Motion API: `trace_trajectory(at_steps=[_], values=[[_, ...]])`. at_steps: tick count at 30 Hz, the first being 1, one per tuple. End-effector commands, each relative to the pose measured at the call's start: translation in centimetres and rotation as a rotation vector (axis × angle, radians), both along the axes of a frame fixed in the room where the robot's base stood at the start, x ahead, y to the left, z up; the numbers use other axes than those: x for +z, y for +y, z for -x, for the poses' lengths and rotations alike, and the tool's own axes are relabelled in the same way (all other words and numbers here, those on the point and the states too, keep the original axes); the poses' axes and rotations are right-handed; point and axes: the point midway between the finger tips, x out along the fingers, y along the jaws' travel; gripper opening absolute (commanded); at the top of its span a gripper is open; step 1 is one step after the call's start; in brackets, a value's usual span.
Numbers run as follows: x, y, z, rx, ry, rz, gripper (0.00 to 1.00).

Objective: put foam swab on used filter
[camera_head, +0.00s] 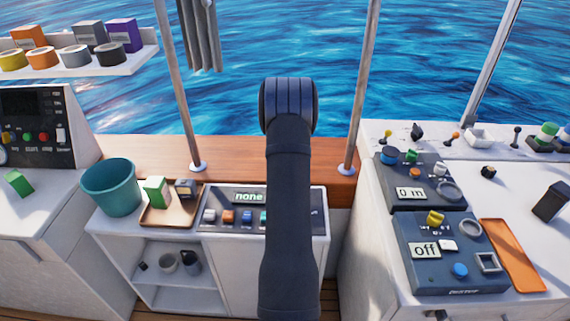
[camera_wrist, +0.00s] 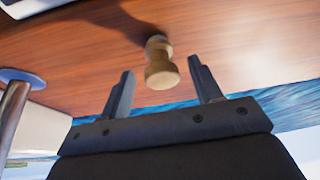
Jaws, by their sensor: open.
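My gripper (camera_wrist: 161,66) is open in the wrist view, with one dark finger on each side and nothing held. A small tan, waisted, knob-like piece (camera_wrist: 160,68) stands on the brown wooden surface and shows between the fingertips, apart from both; I cannot tell whether it is the foam swab. In the head view my arm rises through the middle and hides this piece and my gripper. I cannot make out a used filter for certain in either view.
A teal bucket (camera_head: 110,187) stands left of a brown tray (camera_head: 169,218) holding a green-and-white block (camera_head: 156,191). A wooden ledge (camera_head: 235,158) runs behind, between metal posts (camera_head: 179,85). Control panels (camera_head: 437,272) and an orange tray (camera_head: 513,254) are right. A shelf (camera_head: 125,62) holds tape rolls.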

Motion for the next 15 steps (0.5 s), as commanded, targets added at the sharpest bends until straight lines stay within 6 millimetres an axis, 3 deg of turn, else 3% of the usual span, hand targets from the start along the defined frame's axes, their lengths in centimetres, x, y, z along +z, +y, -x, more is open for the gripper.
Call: trace_trajectory(at_steps=[6,14,15], values=[[4.1,-0.2,1.6,0.0,-0.002,0.0,0.58],[6.9,-0.3,2.8,0.0,-0.001,0.0,0.58],[7.1,-0.3,2.9,0.0,-0.001,0.0,0.63]])
